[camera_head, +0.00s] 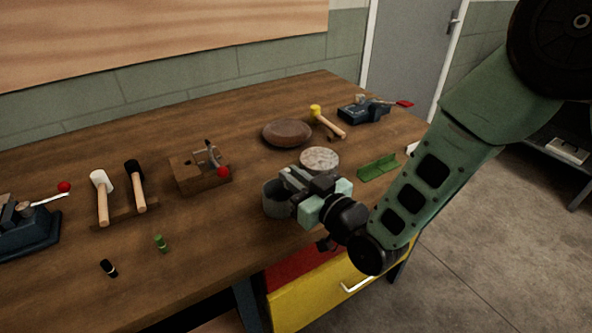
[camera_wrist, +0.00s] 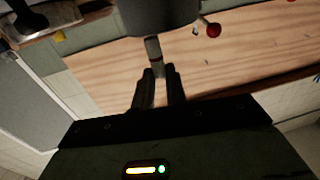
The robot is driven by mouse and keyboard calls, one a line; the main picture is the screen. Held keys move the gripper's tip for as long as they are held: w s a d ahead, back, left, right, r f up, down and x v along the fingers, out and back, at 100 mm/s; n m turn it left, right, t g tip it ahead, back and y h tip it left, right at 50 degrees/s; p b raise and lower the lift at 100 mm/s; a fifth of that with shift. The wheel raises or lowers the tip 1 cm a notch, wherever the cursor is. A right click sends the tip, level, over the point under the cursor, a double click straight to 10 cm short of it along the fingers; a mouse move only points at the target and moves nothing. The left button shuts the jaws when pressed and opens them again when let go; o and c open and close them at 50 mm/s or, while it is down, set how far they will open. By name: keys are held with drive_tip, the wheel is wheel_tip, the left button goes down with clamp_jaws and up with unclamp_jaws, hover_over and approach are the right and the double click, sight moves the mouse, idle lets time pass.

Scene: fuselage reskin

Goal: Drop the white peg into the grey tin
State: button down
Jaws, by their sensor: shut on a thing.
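The grey tin (camera_head: 273,198) stands on the workbench near its front edge, partly hidden behind my gripper (camera_head: 290,181). The tin's grey wall (camera_wrist: 160,14) fills the top middle of the wrist view. My gripper's fingers (camera_wrist: 160,75) are shut on a short pale peg with a dark band, the white peg (camera_wrist: 153,49), which sticks out of the fingertips towards the tin. In the wrist view the peg's end overlaps the tin's edge; I cannot tell whether it touches. In the head view the peg is hidden by my gripper.
A round pale-topped object (camera_head: 320,159) stands just behind my gripper. A green bracket (camera_head: 378,168) lies to the right. A black peg (camera_head: 109,268) and a green peg (camera_head: 160,243) are at the left front.

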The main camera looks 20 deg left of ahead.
drive_tip(key=shift+f+b, duration=0.3)
drive_tip(key=shift+f, duration=0.85)
drive_tip(key=c, duration=1.3)
unclamp_jaws()
drive_tip(key=shift+c, duration=0.2)
drive_tip(key=p+v, duration=0.2)
drive_tip(key=v, duration=1.5)
drive_tip(key=shift+d, duration=0.2)
